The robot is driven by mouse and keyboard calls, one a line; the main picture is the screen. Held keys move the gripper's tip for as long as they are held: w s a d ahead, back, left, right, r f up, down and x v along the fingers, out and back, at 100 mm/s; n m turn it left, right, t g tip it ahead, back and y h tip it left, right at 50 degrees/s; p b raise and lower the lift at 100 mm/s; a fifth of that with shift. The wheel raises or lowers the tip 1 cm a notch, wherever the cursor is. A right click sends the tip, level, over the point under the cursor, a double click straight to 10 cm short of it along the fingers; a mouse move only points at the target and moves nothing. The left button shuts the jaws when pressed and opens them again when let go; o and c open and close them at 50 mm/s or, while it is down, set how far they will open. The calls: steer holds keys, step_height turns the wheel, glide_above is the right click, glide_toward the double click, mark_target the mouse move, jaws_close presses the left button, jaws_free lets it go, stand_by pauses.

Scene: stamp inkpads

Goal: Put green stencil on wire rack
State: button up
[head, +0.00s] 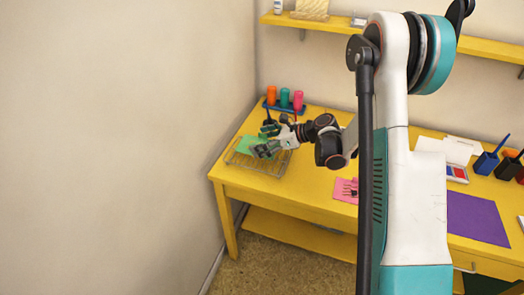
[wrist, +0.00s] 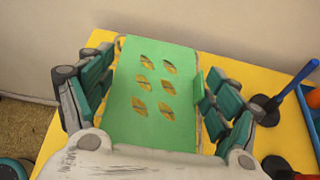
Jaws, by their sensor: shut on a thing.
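The green stencil (head: 246,146) is a thin sheet at the left end of the yellow table. In the wrist view the stencil (wrist: 153,76) lies between the finger pads and shows several leaf-shaped cutouts. The wire rack (head: 240,164) is under and around the stencil; a bit of its wire edge (wrist: 119,42) shows past the sheet in the wrist view. My gripper (head: 264,142) is over the rack, shut on the stencil; its fingers flank the sheet in the wrist view (wrist: 152,92). I cannot tell whether the stencil touches the rack.
A blue holder with orange, green and pink bottles (head: 284,98) stands behind the rack. A dark-based stamp with a blue handle (wrist: 290,90) is close to the right fingers. A pink sheet (head: 344,190) and a purple sheet (head: 477,218) lie farther right. A wall borders the left.

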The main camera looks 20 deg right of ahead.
step_height(320, 180, down, 3)
steer(key=shift+b, duration=0.55)
steer(key=shift+c, duration=1)
steer(key=shift+f, duration=0.35)
steer(key=c, duration=0.6)
steer(key=shift+r, duration=0.1)
steer(key=c, duration=0.4)
steer(key=o, duration=1.9)
steer(key=shift+o, duration=0.2)
steer(key=shift+d, duration=0.1)
